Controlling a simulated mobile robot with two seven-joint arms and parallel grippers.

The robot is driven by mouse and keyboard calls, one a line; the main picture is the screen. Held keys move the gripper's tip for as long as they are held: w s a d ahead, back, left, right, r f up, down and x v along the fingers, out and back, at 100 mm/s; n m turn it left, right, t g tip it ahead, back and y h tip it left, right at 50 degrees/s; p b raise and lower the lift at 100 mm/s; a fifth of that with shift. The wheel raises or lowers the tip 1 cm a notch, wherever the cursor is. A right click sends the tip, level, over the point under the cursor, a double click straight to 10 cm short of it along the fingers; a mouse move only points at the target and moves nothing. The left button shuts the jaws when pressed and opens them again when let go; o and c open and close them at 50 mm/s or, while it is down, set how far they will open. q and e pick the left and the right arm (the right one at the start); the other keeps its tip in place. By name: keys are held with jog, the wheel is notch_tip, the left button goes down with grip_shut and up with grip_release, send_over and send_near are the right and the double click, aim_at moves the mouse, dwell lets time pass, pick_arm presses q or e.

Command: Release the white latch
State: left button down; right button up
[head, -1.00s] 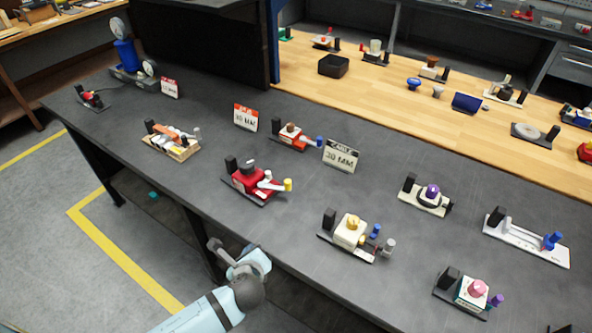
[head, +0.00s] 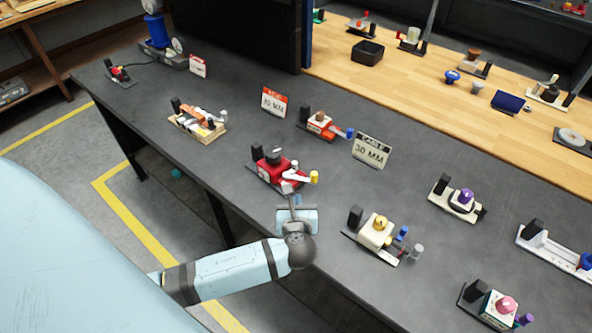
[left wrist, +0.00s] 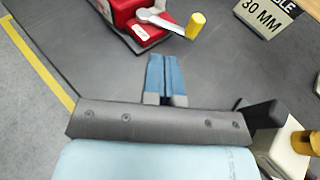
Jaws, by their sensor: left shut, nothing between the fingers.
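A red valve device (head: 268,164) sits on the dark table near its front edge, with a white latch-like lever (head: 294,177) ending in a yellow knob (head: 314,177). In the left wrist view, the white lever (left wrist: 160,19) lies across the red body (left wrist: 150,33), and the yellow knob (left wrist: 196,25) stands at its right end. My left gripper (head: 293,200) is just in front of the device, over the table's front edge. Its blue fingers (left wrist: 167,75) are shut and empty, pointing toward the red device with a visible gap. My right gripper is in neither view.
A cream device with a yellow knob (head: 379,223) stands close to the right of my left gripper. A "30 MM" sign (head: 371,152) stands behind it. An orange-and-white device (head: 198,121) sits to the left. Bare table lies between the devices.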

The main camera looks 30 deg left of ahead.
aim_at(295, 166)
pick_arm(q)
jog(key=x, duration=0.4)
jog(key=p+x, duration=0.1)
jog(key=x, duration=0.4)
jog(key=r+p+x, duration=0.1)
jog(key=x, duration=0.3)
jog(key=shift+w+a+f, duration=0.1)
jog(key=shift+w+a, duration=0.2)
jog(key=shift+w, duration=0.15)
